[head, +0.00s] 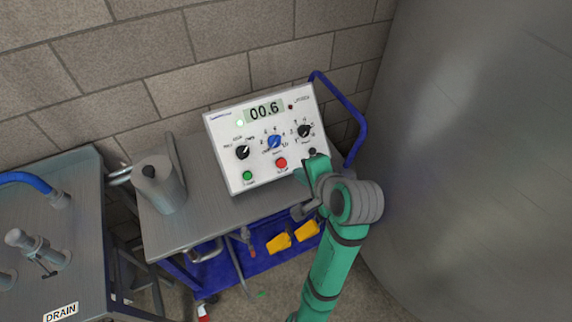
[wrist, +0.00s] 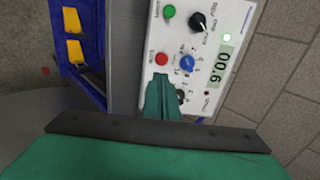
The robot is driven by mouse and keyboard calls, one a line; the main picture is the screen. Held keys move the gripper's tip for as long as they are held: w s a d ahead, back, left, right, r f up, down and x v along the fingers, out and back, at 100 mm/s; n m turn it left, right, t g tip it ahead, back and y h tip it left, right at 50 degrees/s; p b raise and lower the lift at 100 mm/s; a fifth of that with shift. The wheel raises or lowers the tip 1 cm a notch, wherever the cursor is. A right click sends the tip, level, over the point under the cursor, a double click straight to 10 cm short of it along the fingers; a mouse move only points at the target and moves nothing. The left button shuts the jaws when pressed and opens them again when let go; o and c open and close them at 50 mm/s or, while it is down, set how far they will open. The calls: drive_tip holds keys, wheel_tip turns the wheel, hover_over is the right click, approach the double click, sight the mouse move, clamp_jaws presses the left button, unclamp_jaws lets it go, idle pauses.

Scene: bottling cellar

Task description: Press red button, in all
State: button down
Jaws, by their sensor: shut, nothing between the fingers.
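The red button (head: 281,163) is on the lower part of a white control panel (head: 222,149), right of the green button (head: 247,175). In the wrist view the red button (wrist: 161,59) shows just beyond the tips of my gripper (wrist: 161,79). My gripper is shut and empty. In the head view my gripper (head: 303,174) is at the panel's lower right, to the right of the red button. I cannot tell whether the fingertips touch the panel. The display (head: 264,111) reads 00.6, and a light (head: 240,123) at the panel's upper left glows pale green.
The panel has black knobs and a blue knob (head: 274,142). It stands on a grey cart (head: 190,226) beside a metal cylinder (head: 159,185). A blue rail (head: 354,120) rises at the cart's right. A large tank (head: 470,150) fills the right side; a brick wall is behind.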

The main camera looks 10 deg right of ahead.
sight(282, 164)
drive_tip(key=shift+d+r, duration=0.2)
drive_tip(key=shift+r, duration=0.25)
drive_tip(key=x, duration=1.4)
drive_tip(key=shift+s+a+f, duration=0.1)
drive_tip(key=shift+s, duration=0.05)
